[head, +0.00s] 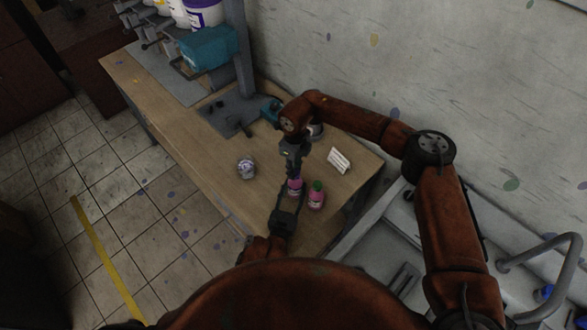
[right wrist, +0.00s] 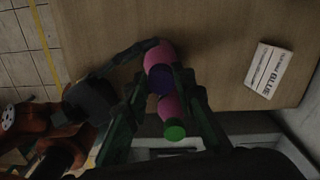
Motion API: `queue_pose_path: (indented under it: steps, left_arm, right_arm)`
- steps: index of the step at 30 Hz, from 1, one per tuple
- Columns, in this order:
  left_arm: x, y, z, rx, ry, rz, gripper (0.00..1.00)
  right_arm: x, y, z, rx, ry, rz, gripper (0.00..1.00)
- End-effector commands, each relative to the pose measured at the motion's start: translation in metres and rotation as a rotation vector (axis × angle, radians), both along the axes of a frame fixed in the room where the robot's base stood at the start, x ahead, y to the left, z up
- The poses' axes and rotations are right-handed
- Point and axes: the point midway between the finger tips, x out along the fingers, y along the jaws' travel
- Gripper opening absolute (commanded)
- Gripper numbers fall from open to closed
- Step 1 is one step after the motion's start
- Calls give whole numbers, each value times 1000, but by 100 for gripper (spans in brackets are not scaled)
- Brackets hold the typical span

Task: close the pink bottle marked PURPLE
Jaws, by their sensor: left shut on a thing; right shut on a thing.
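A pink bottle (head: 295,189) stands on the wooden table, with its label too small to read. My left gripper (head: 286,205) is shut around its body from the near side. My right gripper (head: 294,172) comes down from above and is shut on a purple cap at the bottle's top. In the right wrist view the purple cap (right wrist: 160,79) sits between my right fingertips, over the pink bottle (right wrist: 158,54). I cannot tell how tightly the cap sits on the neck. The left gripper's fingers also reach the bottle in that view.
A second pink bottle with a green cap (head: 317,196) stands close on the right. A white card (head: 339,160) reading BLUE in the right wrist view lies behind it. A purple-and-white round object (head: 246,168) is to the left. A teal machine (head: 208,50) stands at the back.

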Motion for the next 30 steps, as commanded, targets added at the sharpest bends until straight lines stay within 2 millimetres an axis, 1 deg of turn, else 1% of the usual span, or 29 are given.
queue_pose_path:
  steps: [3, 30]
  left_arm:
    - [0, 1, -1, 1, 2, 2, 0]
    - [0, 1, -1, 1, 3, 1, 0]
  right_arm:
    - [1, -1, 1, 1, 0, -245, 17]
    - [1, -8, 0, 2, 6, -2117, 17]
